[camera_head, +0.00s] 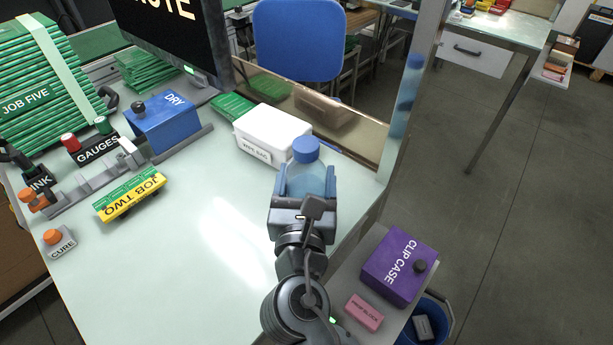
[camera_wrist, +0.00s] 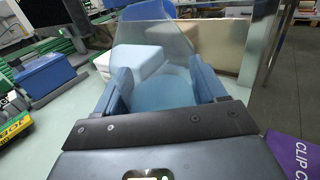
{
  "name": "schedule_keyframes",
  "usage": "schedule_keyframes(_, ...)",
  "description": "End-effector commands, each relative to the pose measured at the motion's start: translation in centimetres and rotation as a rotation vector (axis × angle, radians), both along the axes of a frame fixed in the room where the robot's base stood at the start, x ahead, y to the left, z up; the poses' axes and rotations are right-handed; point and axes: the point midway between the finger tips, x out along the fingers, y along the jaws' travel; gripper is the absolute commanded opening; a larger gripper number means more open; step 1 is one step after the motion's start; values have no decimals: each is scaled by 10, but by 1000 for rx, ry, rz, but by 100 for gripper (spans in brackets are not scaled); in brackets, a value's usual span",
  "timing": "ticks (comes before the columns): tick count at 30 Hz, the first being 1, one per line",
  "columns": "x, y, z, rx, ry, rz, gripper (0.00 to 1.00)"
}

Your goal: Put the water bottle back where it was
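The water bottle (camera_head: 306,170) is clear with a blue cap. It is upright between the fingers of my gripper (camera_head: 305,187), near the right edge of the pale green work table (camera_head: 190,262). In the wrist view the bottle (camera_wrist: 163,88) fills the space between both fingers of my gripper (camera_wrist: 160,90), which appear closed against its sides. My gripper hides the bottle's lower part, so I cannot tell whether its base touches the table.
A white labelled box (camera_head: 268,134) stands just behind and left of the bottle. A purple clip case (camera_head: 400,267) and pink block (camera_head: 364,313) sit lower right. The table's front middle is clear.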

Motion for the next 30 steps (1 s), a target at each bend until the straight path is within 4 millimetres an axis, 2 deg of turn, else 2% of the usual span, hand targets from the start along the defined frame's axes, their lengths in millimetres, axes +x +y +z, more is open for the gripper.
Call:
schedule_keyframes(1, 0, 0, 0, 0, 0, 0, 76)
schedule_keyframes(7, 0, 0, 0, 1, 0, 0, 95)
schedule_keyframes(17, -2, 0, 3, 1, 1, 1, 95)
schedule_keyframes(20, -14, 1, 2, 0, 1, 1, 95)
schedule_keyframes(30, -83, 3, 2, 0, 1, 2, 95)
